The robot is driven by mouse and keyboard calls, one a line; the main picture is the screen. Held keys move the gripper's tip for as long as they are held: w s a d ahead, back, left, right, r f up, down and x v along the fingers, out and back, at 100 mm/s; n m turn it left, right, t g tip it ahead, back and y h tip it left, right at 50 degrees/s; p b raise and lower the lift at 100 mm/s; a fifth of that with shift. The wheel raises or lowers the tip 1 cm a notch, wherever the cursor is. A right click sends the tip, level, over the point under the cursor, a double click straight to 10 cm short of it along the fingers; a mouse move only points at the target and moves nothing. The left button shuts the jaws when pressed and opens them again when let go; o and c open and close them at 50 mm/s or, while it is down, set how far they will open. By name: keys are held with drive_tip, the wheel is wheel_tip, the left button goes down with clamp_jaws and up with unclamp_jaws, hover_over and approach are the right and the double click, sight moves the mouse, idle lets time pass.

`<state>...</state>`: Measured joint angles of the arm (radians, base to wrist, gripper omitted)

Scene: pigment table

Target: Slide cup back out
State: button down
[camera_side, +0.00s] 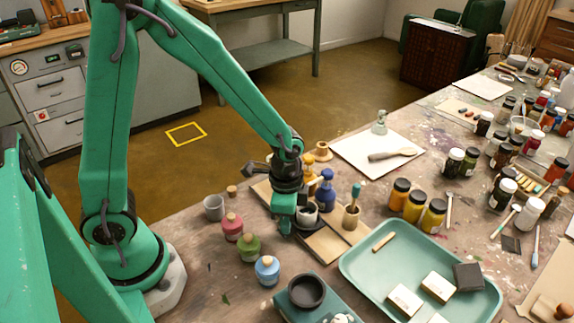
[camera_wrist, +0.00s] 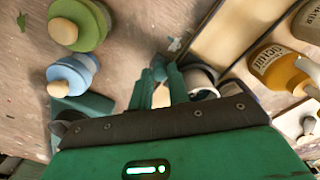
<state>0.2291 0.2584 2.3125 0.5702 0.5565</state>
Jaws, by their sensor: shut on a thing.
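A small grey cup with a pale rim and dark inside (camera_side: 307,214) stands at the wooden board, beside a dark blue bottle (camera_side: 325,190). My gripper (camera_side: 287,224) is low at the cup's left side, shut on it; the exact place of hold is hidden. In the wrist view my fingertips (camera_wrist: 160,68) come together, and the cup (camera_wrist: 199,80) shows partly just right of the right finger. The wooden board (camera_side: 325,245) lies under and in front of the cup.
Red (camera_side: 232,226), green (camera_side: 248,247) and light blue (camera_side: 267,270) bottles stand left of my gripper. Another grey cup (camera_side: 214,207) stands further left. A dark round bowl (camera_side: 307,291) is in front. A teal tray (camera_side: 365,270) and yellow-orange jars (camera_side: 414,206) are to the right.

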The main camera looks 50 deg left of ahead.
drive_tip(key=d, duration=0.7)
drive_tip(key=shift+d, duration=0.4)
drive_tip(key=c, duration=1.3)
unclamp_jaws()
drive_tip(key=shift+c, duration=0.2)
wheel_tip(320, 180, up, 8)
drive_tip(key=shift+a, duration=0.1)
